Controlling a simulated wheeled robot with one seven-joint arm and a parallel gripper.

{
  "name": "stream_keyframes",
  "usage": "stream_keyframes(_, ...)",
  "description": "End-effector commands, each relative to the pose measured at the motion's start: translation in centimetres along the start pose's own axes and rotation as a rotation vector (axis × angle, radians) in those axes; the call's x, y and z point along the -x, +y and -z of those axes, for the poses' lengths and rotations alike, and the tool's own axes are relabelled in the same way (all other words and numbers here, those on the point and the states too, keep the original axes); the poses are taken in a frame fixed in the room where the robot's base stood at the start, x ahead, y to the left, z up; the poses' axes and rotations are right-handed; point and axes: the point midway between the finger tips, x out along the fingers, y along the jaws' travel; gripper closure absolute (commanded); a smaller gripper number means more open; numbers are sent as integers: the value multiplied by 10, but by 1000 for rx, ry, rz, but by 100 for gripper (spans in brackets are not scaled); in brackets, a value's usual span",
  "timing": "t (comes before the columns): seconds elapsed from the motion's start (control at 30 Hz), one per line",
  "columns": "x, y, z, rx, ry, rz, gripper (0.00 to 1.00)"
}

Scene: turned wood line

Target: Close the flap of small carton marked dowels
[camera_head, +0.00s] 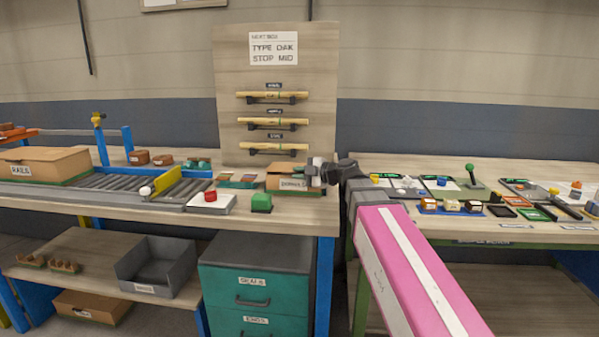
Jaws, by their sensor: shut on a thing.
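The small carton marked dowels (279,182) is a brown box with a white label on its front. It stands near the right end of the left bench, below the upright board. My gripper (314,172) reaches in from the right and is shut at the carton's right end, on what looks like the flap. The fingers cover that end, so the flap's angle and the exact grip cannot be made out. My pink arm (405,265) runs from there to the lower right.
Left of the carton are small brown pieces (238,181), a green block (261,202) and a grey tray with a red piece (211,203). The board with several dowel bars (273,96) stands behind. A second bench (492,235) at right holds many small items.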

Motion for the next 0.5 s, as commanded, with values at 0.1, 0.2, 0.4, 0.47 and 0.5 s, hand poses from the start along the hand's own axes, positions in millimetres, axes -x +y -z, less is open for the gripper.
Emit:
stream_keyframes(0.1,0,-1,0,-3,0,4,100)
stream_keyframes(0.2,0,-1,0,-3,0,4,100)
stream_keyframes(0.4,0,-1,0,-3,0,3,69)
stream_keyframes(0.47,0,-1,0,-2,0,2,69)
stream_keyframes(0.5,0,-1,0,-2,0,2,69)
